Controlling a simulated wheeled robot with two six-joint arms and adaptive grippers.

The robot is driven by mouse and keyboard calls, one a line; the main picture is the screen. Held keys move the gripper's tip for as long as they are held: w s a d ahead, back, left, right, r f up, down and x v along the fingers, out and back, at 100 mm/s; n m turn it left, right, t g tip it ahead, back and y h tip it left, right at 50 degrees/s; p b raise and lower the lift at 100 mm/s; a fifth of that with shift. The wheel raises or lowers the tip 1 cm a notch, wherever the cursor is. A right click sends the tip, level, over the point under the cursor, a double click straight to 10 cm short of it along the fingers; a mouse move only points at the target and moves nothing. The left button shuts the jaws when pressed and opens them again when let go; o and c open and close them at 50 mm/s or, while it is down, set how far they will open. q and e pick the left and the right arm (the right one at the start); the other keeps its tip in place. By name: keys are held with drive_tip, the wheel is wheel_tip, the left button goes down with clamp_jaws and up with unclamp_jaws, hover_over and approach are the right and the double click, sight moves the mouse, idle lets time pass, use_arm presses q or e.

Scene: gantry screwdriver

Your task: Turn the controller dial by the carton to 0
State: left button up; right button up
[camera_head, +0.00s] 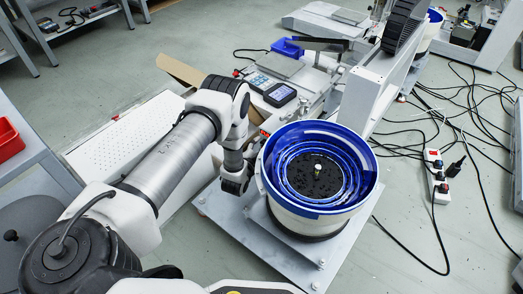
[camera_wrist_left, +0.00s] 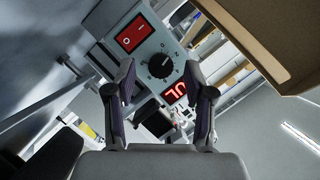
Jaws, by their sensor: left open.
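The controller (camera_wrist_left: 146,50) shows in the left wrist view with a red rocker switch (camera_wrist_left: 132,35), a round black dial (camera_wrist_left: 160,65) and a lit red display (camera_wrist_left: 175,93). In the head view my left arm hides the controller, and the gripper's fingers cannot be made out. The carton (camera_wrist_left: 285,40) fills the upper right of the wrist view. My right gripper is not in view.
In the head view a blue-rimmed bowl feeder (camera_head: 366,185) stands right beside my left wrist. The carton's open flap (camera_head: 181,71) shows behind the arm. A white perforated panel (camera_head: 125,145) lies to the left. Black cables and a power strip (camera_head: 437,178) lie on the floor at right.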

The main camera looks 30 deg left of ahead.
use_arm(q)
drive_tip(key=shift+w+a+f, duration=0.1)
drive_tip(key=shift+w+f, duration=0.15)
drive_tip(key=shift+w, duration=0.2)
drive_tip(key=shift+w+r, duration=0.1)
drive_tip(key=shift+r, duration=0.05)
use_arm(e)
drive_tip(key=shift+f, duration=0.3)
use_arm(q)
drive_tip(key=shift+c, duration=0.4)
clamp_jaws()
drive_tip(key=shift+r, duration=0.1)
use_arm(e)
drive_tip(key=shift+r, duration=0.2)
